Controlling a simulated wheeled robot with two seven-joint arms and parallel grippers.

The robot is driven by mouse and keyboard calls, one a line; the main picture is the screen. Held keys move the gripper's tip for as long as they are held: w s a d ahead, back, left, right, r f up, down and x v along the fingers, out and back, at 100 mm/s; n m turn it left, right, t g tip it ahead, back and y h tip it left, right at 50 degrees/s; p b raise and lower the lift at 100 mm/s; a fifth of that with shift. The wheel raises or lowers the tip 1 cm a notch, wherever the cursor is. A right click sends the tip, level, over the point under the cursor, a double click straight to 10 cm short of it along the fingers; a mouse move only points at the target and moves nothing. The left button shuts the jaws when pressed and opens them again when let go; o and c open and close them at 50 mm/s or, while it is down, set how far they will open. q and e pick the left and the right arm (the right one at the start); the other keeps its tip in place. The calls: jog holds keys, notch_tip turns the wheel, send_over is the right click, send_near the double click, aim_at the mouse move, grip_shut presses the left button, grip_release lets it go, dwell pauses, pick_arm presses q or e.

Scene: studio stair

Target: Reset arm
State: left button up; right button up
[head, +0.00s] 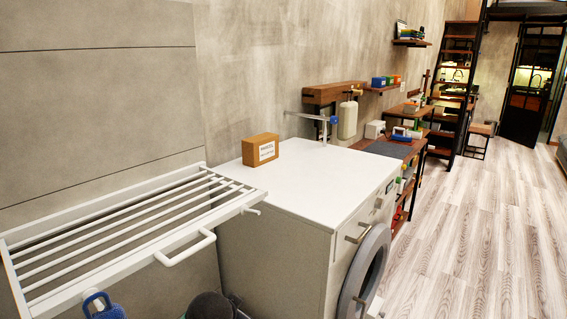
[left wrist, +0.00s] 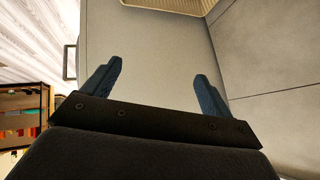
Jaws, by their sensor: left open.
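My left gripper (left wrist: 158,72) shows in the left wrist view with its two blue fingers spread apart. Nothing is between them. A plain light grey panel lies beyond the fingers. In the head view, a blue looped part (head: 103,306) and a dark rounded part (head: 210,306) show at the bottom edge, cut off by the frame. I cannot tell clearly which parts of my arms these are. My right gripper is not in view.
A white drying rack (head: 130,225) juts from the wall at left. Beside it stands a white washing machine (head: 310,180) with a wooden block (head: 261,150) on top. A workbench with a grey mat (head: 389,149) stands beyond. The wooden floor (head: 470,240) at right is clear.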

pick_arm(q)
jog(key=s+f+n+g, duration=0.1)
jog(key=s+f+g, duration=0.1)
jog(key=s+f, duration=0.4)
jog(key=s+a+f+n+g, duration=0.1)
jog(key=s+f, duration=0.6)
jog(key=s, duration=0.8)
jog(key=s+f+n+g, duration=0.2)
jog(key=s+f, duration=0.5)
jog(key=s, duration=0.4)
jog(key=shift+s+a+n+g+p, duration=0.35)
jog(key=shift+a+n+g+p, duration=0.05)
jog(key=shift+g, duration=0.1)
